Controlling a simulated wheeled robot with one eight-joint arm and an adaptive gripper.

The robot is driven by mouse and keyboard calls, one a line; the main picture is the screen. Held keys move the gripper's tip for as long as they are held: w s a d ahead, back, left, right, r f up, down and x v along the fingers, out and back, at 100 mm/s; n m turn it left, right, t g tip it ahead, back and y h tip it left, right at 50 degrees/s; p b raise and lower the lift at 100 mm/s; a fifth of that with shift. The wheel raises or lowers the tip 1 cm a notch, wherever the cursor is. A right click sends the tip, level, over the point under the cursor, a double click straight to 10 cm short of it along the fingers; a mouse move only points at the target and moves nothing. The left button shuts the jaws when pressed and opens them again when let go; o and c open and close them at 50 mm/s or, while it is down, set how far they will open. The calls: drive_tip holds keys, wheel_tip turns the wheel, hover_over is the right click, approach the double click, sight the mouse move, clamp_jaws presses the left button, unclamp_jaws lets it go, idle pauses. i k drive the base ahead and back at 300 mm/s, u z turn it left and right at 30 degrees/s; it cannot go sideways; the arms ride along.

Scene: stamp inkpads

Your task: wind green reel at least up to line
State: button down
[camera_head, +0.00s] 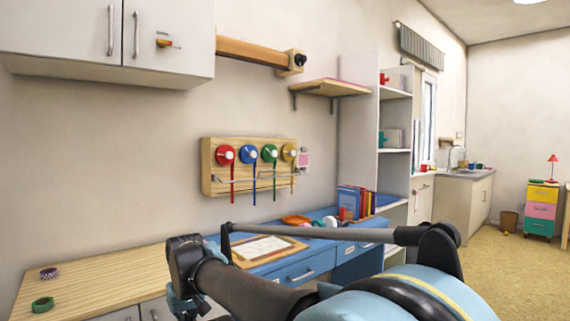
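The green reel (269,153) is a round disc with a pale hub on a wooden board (209,176) fixed to the wall. A green strip (275,184) hangs from it, its lower end below the board. A thin pale horizontal line or rod (244,179) runs across the lower part of the board; the green strip's end is below it. My arm fills the lower middle of the view, well in front of the board and apart from it. My gripper's fingers do not show.
Red (225,154), blue (250,153) and yellow (289,152) reels flank the green one, each with a hanging strip. Below are a wooden counter (95,283) and a blue desk (302,266) with books (352,201). A shelf (325,88) juts out at the upper right.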

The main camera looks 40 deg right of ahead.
sight(269, 153)
drive_tip(key=z, duration=0.7)
drive_tip(key=k, duration=0.9)
drive_tip(key=z, duration=0.3)
drive_tip(key=i, duration=1)
drive_tip(key=z, duration=0.05)
